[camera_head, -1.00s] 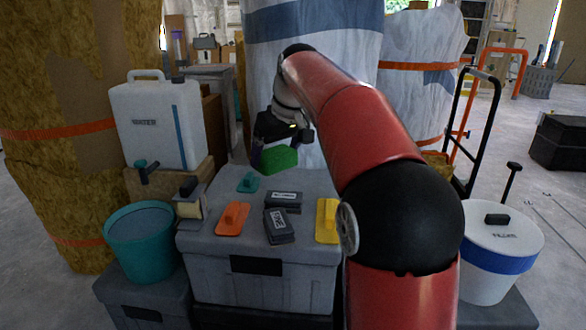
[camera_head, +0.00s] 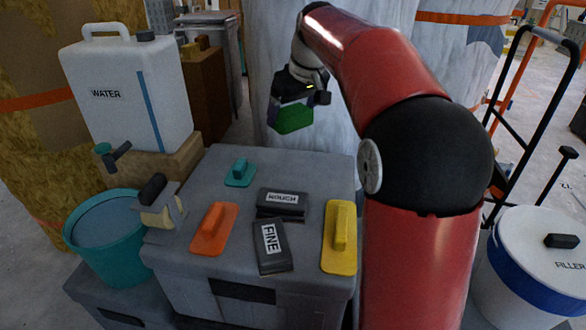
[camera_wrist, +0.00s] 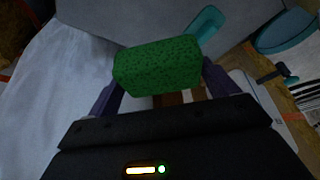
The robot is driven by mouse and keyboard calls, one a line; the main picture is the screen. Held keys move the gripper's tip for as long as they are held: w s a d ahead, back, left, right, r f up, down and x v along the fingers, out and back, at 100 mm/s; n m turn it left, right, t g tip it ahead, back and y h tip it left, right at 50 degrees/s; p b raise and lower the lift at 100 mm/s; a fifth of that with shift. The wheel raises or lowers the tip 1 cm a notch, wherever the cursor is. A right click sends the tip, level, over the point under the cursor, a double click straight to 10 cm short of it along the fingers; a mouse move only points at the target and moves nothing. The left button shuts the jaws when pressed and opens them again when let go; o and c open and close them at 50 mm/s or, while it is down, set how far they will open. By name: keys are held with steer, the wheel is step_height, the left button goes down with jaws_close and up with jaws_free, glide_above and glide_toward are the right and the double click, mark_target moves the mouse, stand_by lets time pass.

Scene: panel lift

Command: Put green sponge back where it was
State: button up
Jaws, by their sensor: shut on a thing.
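My gripper (camera_head: 293,112) is shut on the green sponge (camera_head: 296,118). It holds the sponge in the air above the back right part of the grey lidded box (camera_head: 205,165). In the wrist view the speckled green sponge (camera_wrist: 157,67) sits between my two purple fingers, and its near edge hides their tips from clear sight. On the box lid lie a small teal float (camera_head: 240,173), an orange float (camera_head: 213,230), a yellow float (camera_head: 341,238), a block marked ROUGH (camera_head: 282,204) and a block marked FINE (camera_head: 271,246).
A white water container (camera_head: 130,95) stands at the left, with a teal bucket (camera_head: 115,240) below its tap. A brush-like tool (camera_head: 160,207) sits at the box's left edge. A white FILLER bucket (camera_head: 535,262) is at the right. The lid's back right is bare.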

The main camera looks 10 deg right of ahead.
step_height(320, 180, down, 16)
steer(key=shift+r+b, duration=0.25)
steer(key=shift+b, duration=0.9)
steer(key=o, duration=0.8)
steer(key=shift+o, duration=0.2)
steer(key=p+v, duration=0.2)
steer(key=v, duration=1)
steer(key=s+f+m, duration=0.1)
steer(key=s+f, duration=0.1)
steer(key=s, duration=0.7)
steer(key=s+a+f+m+t+h, duration=0.1)
steer(key=s+f+m, duration=0.1)
steer(key=s, duration=0.7)
steer(key=s+a+f+m, duration=0.1)
steer(key=s+f, duration=0.3)
steer(key=s, duration=0.5)
steer(key=shift+s+h+b, duration=0.3)
steer(key=shift+h, duration=0.1)
step_height(320, 180, up, 3)
steer(key=p, duration=0.3)
steer(key=shift+f, duration=0.1)
